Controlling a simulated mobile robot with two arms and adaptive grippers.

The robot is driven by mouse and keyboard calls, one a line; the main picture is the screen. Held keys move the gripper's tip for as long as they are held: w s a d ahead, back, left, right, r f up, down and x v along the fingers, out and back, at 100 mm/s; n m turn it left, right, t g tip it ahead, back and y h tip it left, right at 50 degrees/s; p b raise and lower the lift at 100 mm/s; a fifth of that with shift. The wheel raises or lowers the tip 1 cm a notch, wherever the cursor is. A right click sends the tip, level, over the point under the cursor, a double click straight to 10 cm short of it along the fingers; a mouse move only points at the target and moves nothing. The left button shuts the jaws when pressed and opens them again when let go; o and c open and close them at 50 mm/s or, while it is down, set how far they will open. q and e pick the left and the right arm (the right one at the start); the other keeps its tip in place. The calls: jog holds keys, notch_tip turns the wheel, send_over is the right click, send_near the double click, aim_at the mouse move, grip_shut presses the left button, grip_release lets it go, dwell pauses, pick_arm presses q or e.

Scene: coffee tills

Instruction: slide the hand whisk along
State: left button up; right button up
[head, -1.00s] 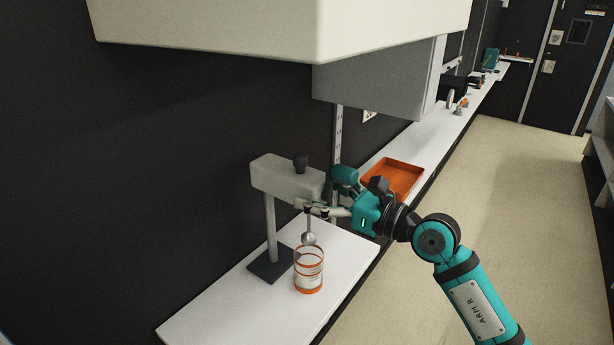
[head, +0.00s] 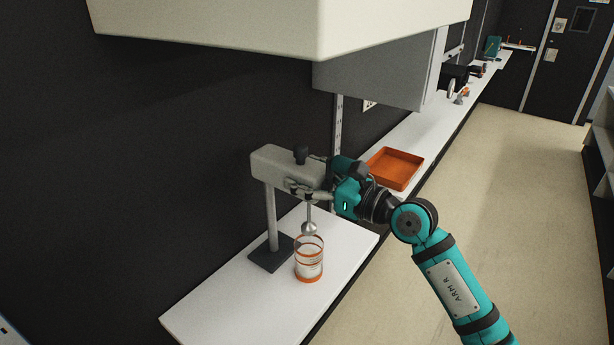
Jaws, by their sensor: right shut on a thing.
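The hand whisk (head: 309,227) hangs upright below the grey head of a stand (head: 280,163); its thin shaft and rounded metal end show. The end is just above the rim of a clear jar with orange bands (head: 309,262). My right gripper (head: 299,190) comes in from the right under the stand's head and is shut on the whisk, near the top of its shaft. The exact grip is small and partly hidden by the fingers. My left gripper is out of view.
The stand's dark base (head: 270,253) sits on a narrow white counter (head: 225,310). A pale cabinet (head: 290,35) overhangs above. The counter's front is clear.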

aim_at(307, 221)
jog(key=c, duration=0.5)
notch_tip(307, 221, down, 10)
jog(key=b, duration=0.6)
jog(key=shift+r+b, duration=0.25)
jog(key=shift+b, duration=0.15)
jog(key=shift+r, duration=0.1)
jog(key=o, duration=1.6)
jog(key=shift+o, duration=0.2)
jog(key=v, duration=1.2)
